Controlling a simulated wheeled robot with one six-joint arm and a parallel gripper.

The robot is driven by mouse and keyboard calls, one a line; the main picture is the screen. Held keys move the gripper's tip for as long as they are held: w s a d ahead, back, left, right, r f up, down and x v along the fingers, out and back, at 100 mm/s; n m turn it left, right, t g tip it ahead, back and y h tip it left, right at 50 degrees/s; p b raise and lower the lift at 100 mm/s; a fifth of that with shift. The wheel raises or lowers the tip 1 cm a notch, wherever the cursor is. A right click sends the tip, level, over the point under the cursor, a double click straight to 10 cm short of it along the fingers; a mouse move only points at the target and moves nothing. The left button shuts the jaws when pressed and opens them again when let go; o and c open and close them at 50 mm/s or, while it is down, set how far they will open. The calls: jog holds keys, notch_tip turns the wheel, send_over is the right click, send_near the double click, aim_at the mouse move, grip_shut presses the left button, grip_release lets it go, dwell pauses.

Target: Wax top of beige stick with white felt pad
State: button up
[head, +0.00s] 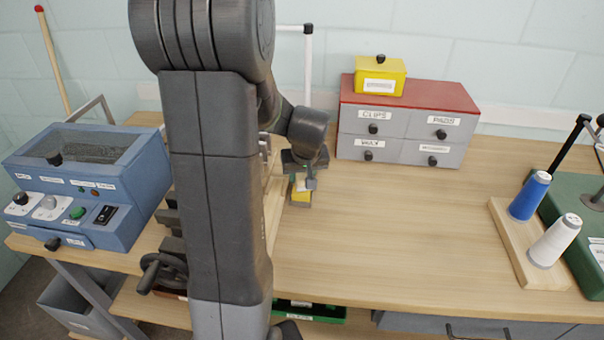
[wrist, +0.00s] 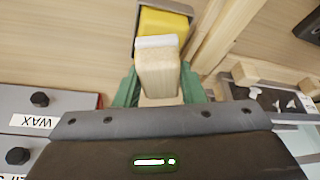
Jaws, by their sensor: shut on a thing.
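My gripper (wrist: 159,84) has green fingers and is shut on a beige wooden block with a white felt pad (wrist: 157,42) on its far end. In the wrist view the pad lies right at the near edge of a yellow wax block (wrist: 163,23), which sits in a grey holder (wrist: 188,9). I cannot tell whether pad and wax touch. In the head view the yellow block (head: 300,194) shows just below my gripper (head: 308,178). Pale wooden sticks (wrist: 232,38) of a frame stand to the right in the wrist view; I cannot tell which one is the beige stick.
A grey drawer box (head: 405,135) with a red top and a yellow box (head: 380,76) stands behind to the right. A blue machine (head: 90,175) is at the left. Blue and white thread spools (head: 530,195) stand at the right. The middle right of the table is clear. My arm hides much of the wooden frame.

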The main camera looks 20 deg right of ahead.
jog(key=shift+f+b, duration=0.6)
jog(key=shift+b, duration=0.05)
dwell(1.8)
jog(key=shift+r, duration=0.1)
jog(key=shift+r+p, duration=2.3)
jog(key=shift+r, duration=1.2)
